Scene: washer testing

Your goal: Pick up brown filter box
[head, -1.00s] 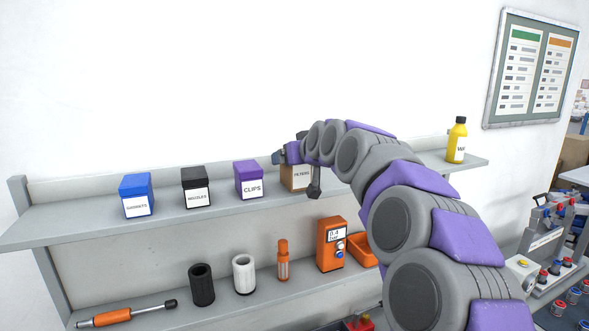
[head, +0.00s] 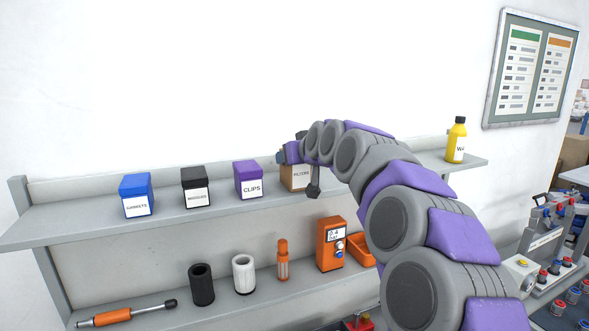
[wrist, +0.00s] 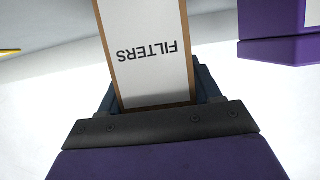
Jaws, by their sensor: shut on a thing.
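The brown filter box (head: 291,183) stands on the upper shelf, right of the purple box, with a white FILTERS label on its front. My arm hides part of it in the head view. In the wrist view the box (wrist: 101,12) shows upside down, its label filling the middle, between the fingers. My gripper (wrist: 155,100) is shut on the box, with dark blue fingers at its two sides. In the head view my gripper (head: 283,156) is at the top of the box. I cannot see any gap between the box and the shelf.
On the upper shelf (head: 80,223) stand a blue GASKETS box (head: 135,187), a black box (head: 195,179), a purple CLIPS box (head: 249,174) and a yellow bottle (head: 457,133). The lower shelf holds an orange meter (head: 330,235) and other items. Above the boxes is bare wall.

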